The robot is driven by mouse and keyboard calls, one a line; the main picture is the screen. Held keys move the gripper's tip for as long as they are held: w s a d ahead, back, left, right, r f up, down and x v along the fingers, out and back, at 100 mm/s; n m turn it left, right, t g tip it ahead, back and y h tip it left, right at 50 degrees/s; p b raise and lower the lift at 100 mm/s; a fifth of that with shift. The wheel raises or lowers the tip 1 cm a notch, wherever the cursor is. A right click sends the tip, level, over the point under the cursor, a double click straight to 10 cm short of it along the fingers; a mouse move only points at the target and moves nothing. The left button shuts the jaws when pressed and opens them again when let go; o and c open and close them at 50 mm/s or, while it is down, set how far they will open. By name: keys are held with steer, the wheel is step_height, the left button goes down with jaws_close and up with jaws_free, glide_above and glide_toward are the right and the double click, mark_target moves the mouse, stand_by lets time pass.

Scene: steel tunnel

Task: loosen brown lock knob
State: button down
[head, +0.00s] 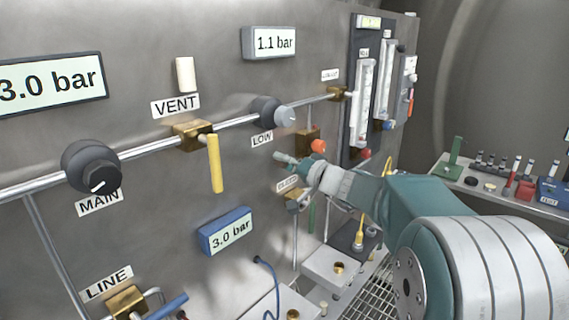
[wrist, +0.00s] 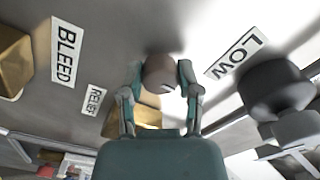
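In the wrist view a round brown knob (wrist: 161,74) with a pale index mark lies between the two fingertips of my gripper (wrist: 160,82). A finger stands close on each side of it; whether both touch it is not clear. A brass block (wrist: 146,116) shows behind the fingers, near a small label that seems to read RELIEF (wrist: 94,99). In the head view my gripper (head: 297,163) is at the wall panel, just below and left of an orange-red knob (head: 318,146) on brass. I cannot pick out the brown knob in the head view.
The dark LOW regulator knob (wrist: 273,88) is close at right in the wrist view; the BLEED label (wrist: 64,52) and a brass block (wrist: 12,62) are at left. In the head view a yellow VENT lever (head: 215,163) hangs left, and flow tubes (head: 363,103) stand right.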

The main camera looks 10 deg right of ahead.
steer(key=shift+f+m, duration=0.1)
steer(key=shift+m, duration=0.2)
steer(key=m, duration=0.3)
steer(key=shift+m, duration=0.3)
steer(key=m, duration=0.4)
steer(key=shift+f+m, duration=0.1)
steer(key=shift+m, duration=0.2)
steer(key=m, duration=0.9)
steer(key=shift+f, duration=0.1)
steer(key=shift+m, duration=0.3)
steer(key=shift+c, duration=1.5)
jaws_free()
